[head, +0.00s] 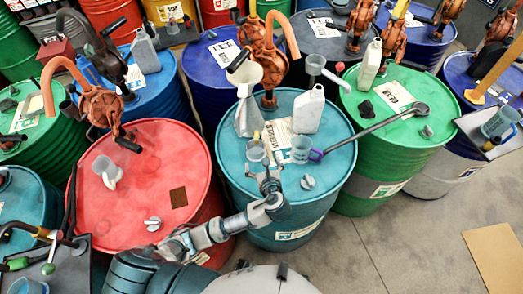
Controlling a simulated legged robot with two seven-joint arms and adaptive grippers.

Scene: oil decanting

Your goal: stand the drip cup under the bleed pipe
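My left gripper (265,170) reaches over the teal drum (232,190), its fingers at a small clear cup (256,152). Whether the fingers are open or closed on that cup is too small to tell. A clear measuring cup with a purple handle (301,149) stands just right of it. I cannot tell which cup is the drip cup. A brown pump with a curved orange pipe (270,28) rises behind the teal drum's middle; no pipe is clearly identifiable as the bleed pipe. My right gripper is not visible.
White bottles (308,110), a funnel (244,73), a label sheet (277,140) and a grey cap (307,182) crowd the teal drum. A long dark tool (375,125) spans to the green drum (365,195). Another pump (98,103) overhangs the red drum.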

